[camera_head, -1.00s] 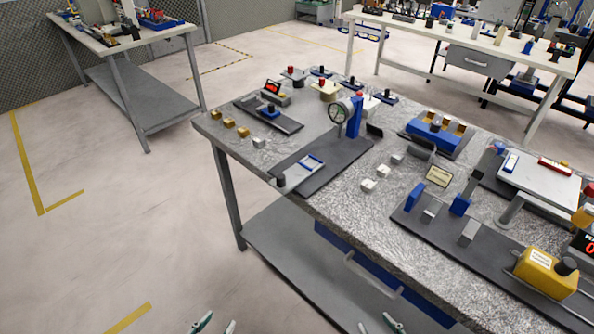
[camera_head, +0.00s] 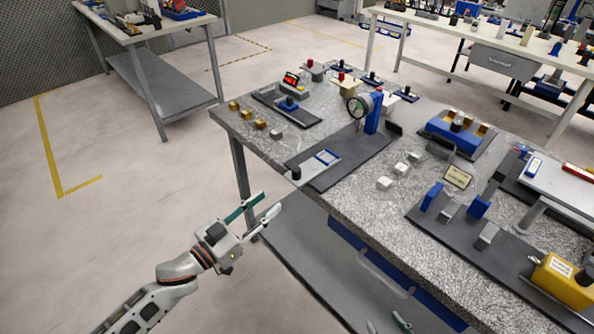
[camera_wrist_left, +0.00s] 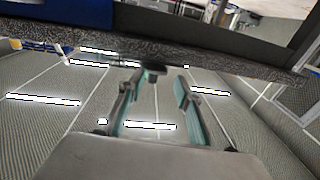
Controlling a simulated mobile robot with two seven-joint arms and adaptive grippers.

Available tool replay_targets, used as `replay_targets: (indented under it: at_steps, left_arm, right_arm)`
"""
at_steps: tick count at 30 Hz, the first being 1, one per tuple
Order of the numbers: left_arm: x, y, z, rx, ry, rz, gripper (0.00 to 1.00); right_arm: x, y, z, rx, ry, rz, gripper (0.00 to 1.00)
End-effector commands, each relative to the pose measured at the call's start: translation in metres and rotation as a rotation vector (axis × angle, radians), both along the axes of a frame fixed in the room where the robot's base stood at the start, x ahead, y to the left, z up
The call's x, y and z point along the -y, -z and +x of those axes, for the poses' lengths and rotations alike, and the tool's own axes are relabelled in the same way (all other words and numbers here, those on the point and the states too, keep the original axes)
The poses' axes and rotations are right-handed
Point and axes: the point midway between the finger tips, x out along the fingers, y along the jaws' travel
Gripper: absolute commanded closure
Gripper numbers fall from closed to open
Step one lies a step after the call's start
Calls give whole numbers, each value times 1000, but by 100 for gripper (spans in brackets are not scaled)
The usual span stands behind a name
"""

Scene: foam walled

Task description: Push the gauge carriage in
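The gauge carriage (camera_head: 324,160) is a pale frame with blue edging on a dark base plate (camera_head: 350,157). Its black knob (camera_head: 296,174) stands at the table's front edge. A round dial gauge (camera_head: 358,107) on a blue post (camera_head: 374,112) stands at the plate's far end, apart from the carriage. My left gripper (camera_head: 270,201) is open and empty, in front of the table edge and short of the knob. In the left wrist view its fingers (camera_wrist_left: 157,85) are spread, with a small dark piece (camera_wrist_left: 154,73) beyond them. My right gripper (camera_head: 386,325) is open at the bottom edge, partly cut off.
Several brass and pale blocks (camera_head: 247,115) lie left of the plate, near a second dark fixture (camera_head: 288,104). Several white blocks (camera_head: 400,169) lie to its right. A lower shelf (camera_head: 320,265) lies beneath the tabletop. The floor left of the table is clear.

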Motion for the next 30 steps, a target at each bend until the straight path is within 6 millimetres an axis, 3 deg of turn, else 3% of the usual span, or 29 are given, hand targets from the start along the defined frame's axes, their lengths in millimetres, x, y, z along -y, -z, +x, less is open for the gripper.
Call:
replay_targets:
  at_steps: [3,9,16,30]
  left_arm:
    - [10,-30,21,29,148,0,66]
    - [12,-49,36,-12,308,30,66]
    - [16,-52,43,-42,352,42,66]
    - [71,-52,76,-41,349,40,66]
  right_arm:
    - [0,3,-1,-4,0,-1,60]
    - [0,6,-2,-7,0,-2,60]
    - [0,6,-2,-7,0,-2,60]
    - [0,6,-1,-2,-1,0,60]
